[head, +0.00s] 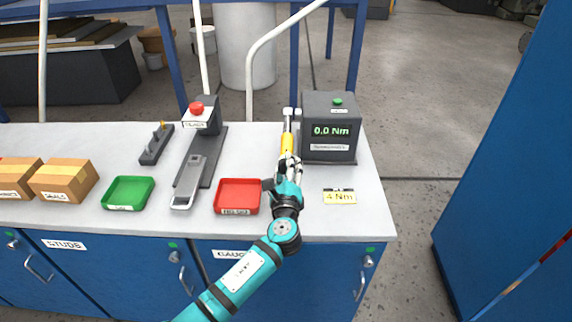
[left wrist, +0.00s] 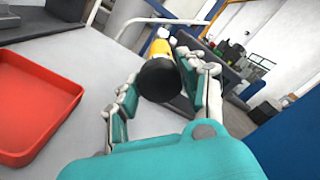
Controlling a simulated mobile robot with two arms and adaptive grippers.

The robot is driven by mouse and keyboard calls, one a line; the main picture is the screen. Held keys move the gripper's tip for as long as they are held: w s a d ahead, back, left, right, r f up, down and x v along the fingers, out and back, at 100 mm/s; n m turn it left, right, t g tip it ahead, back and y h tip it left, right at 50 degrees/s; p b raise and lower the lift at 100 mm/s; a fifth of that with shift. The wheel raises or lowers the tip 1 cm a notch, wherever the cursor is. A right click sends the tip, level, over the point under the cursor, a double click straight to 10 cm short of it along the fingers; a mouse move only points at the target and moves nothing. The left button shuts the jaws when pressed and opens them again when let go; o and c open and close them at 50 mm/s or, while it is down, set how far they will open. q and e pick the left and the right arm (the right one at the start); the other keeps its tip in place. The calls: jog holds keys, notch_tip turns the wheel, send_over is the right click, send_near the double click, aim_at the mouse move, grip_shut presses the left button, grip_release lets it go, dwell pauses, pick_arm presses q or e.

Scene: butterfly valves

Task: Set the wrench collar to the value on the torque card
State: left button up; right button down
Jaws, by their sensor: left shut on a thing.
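The torque wrench (head: 287,144) has a yellow grip and a metal head at its far end; it points away from me at the right part of the bench. My left gripper (head: 286,170) is shut on its near end. In the left wrist view the wrench's round black end (left wrist: 159,79) sits between the fingers of my left gripper (left wrist: 155,90). Any collar scale is too small to read. The yellow torque card (head: 340,196) reads "4 Nm" and lies on the bench to the right of my gripper. My right gripper is not in view.
A dark tester (head: 329,145) showing "0.0 Nm" stands just right of the wrench. A red tray (head: 237,210) is left of my gripper; it also shows in the left wrist view (left wrist: 40,105). Further left are a clamp-like stand (head: 205,145), a green tray (head: 128,207) and boxes (head: 63,180).

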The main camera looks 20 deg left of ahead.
pick_arm(q)
jog(key=shift+m, duration=0.3)
jog(key=o, duration=1.2)
jog(key=v, duration=1.2)
